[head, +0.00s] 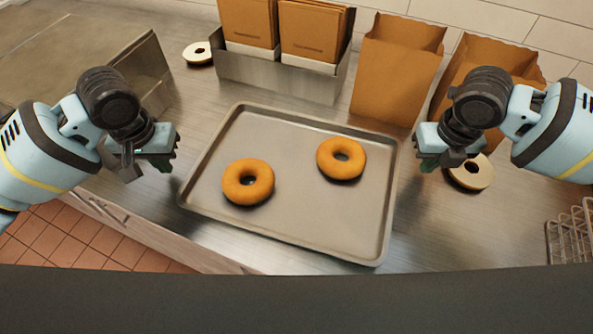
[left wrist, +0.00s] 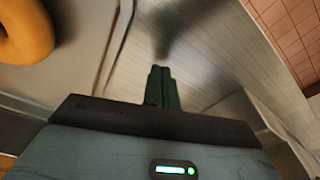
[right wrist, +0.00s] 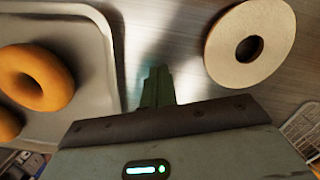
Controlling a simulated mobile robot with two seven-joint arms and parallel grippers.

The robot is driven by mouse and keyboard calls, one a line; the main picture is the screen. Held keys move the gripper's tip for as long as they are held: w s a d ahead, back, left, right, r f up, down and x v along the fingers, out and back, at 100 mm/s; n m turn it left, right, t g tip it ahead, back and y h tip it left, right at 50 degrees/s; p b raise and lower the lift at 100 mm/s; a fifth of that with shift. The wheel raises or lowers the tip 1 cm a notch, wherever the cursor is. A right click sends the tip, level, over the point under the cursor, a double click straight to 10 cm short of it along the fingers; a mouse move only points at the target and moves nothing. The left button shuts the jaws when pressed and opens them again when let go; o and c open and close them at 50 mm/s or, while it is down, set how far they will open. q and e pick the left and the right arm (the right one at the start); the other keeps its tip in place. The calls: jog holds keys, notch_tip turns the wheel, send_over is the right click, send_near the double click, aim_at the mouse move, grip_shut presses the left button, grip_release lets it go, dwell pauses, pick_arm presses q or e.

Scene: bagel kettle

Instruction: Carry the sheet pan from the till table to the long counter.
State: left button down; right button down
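The grey metal sheet pan (head: 290,205) lies flat on a steel worktop (head: 410,240), slightly turned in the head view. Two orange-brown bagels (head: 248,182) (head: 341,158) lie on it, apart from each other. My left gripper (head: 163,162) is beside the pan's left side, its fingers shut and empty. In the left wrist view its fingers (left wrist: 162,87) stand apart from the pan rim (left wrist: 118,45). My right gripper (head: 432,163) is beside the pan's right side, also shut and empty. Its fingers (right wrist: 156,86) are close outside the rim (right wrist: 117,50).
A pale ring (head: 471,173) lies right of the pan by my right gripper; another (head: 197,53) lies at the back left. A metal holder (head: 285,75) with brown cartons and open paper bags (head: 398,68) stands behind. A wire rack (head: 572,238) is at right.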

pick_arm(q)
jog(key=c, duration=1.7)
grip_release()
jog(key=shift+a, duration=0.1)
pick_arm(e)
jog(key=c, duration=2.1)
grip_release()
jog(key=shift+d, duration=0.1)
jog(key=o, duration=0.4)
pick_arm(q)
jog(key=r, duration=0.4)
jog(key=s+r, duration=0.1)
jog(key=r, duration=0.7)
jog(key=shift+s, duration=0.2)
pick_arm(e)
jog(key=r, duration=0.4)
jog(key=s+r, duration=0.1)
jog(key=r, duration=0.7)
jog(key=shift+s, duration=0.2)
jog(key=shift+f, duration=0.1)
